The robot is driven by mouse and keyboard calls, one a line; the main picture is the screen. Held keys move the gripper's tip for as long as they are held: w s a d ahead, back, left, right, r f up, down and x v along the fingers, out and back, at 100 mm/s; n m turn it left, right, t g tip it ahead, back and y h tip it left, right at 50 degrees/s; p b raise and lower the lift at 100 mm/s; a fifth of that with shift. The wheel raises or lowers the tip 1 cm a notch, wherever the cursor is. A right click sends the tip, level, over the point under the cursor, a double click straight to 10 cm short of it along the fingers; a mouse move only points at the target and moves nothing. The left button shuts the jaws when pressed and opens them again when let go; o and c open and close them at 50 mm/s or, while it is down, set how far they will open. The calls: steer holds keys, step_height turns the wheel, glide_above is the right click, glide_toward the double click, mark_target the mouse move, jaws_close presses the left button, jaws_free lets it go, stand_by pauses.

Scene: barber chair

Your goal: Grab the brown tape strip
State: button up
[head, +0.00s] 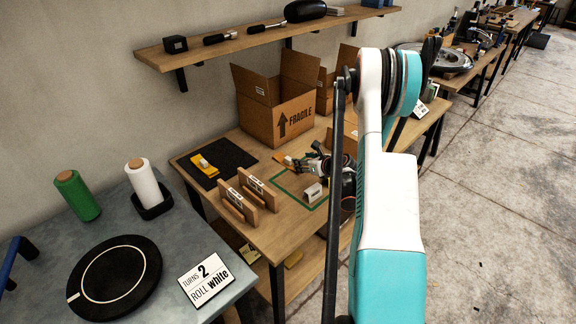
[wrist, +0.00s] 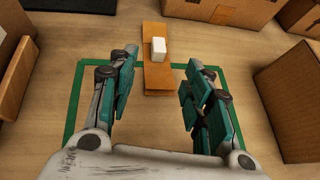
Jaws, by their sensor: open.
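The brown tape strip (wrist: 157,76) is a flat orange-brown piece in the upper middle of the wrist view. It crosses the far side of the green outline (wrist: 72,120) on the wooden table. A small white block (wrist: 158,49) sits on it. My gripper (wrist: 160,63) is open, with one finger to each side of the strip's near part as seen from above; nothing shows between the pads but strip and table. I cannot tell its exact height. In the head view my gripper (head: 312,164) is over the green outline, and an orange end of the strip (head: 287,160) shows beside it.
Cardboard boxes (head: 279,112) stand behind the gripper, and another box (wrist: 290,100) is close on the right in the wrist view. A black mat (head: 219,161) with a yellow tool lies left.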

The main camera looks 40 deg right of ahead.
mark_target(289, 159)
steer(key=b+x, duration=0.1)
steer(key=x, duration=0.4)
steer(key=shift+w+f, duration=0.15)
steer(key=shift+w, duration=0.05)
steer(key=b+x, duration=0.3)
steer(key=x, duration=0.2)
steer(key=shift+w, duration=0.15)
steer(key=c, duration=0.4)
